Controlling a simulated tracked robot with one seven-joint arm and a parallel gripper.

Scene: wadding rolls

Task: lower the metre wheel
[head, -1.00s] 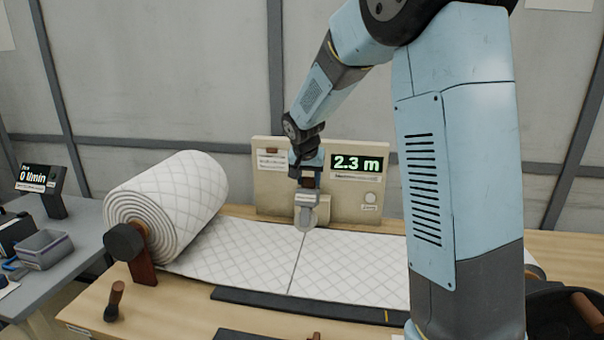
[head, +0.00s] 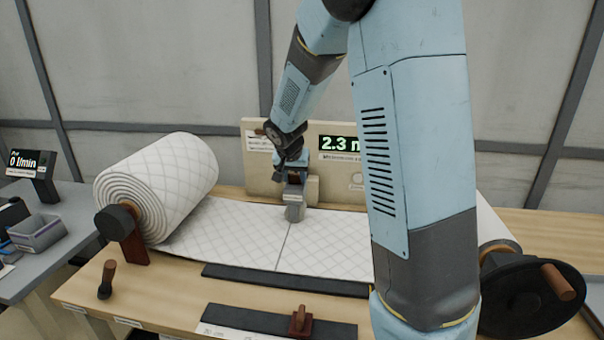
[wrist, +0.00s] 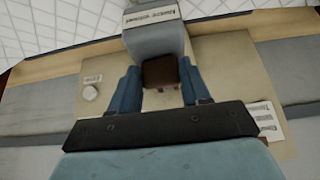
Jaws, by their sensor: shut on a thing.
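The metre wheel (head: 294,208) is a grey wheel under a light grey housing, in front of the beige board in the head view. Its lower edge appears at or close to the white quilted wadding (head: 240,232), near the dark cross line; I cannot tell if it touches. My gripper (head: 292,172) is above it. In the wrist view my gripper (wrist: 160,82) has its blue fingers on both sides of a brown handle (wrist: 162,72), shut on it. The grey housing (wrist: 155,40) with a label lies just beyond. The display (head: 338,144) reads 2.3 m, partly hidden by my arm.
A wadding roll (head: 160,185) stands at the left of the wooden bench (head: 180,285). A black crank wheel (head: 520,300) is at the right. Dark strips (head: 285,281) lie along the front. A grey side table (head: 55,240) with small bins is at far left.

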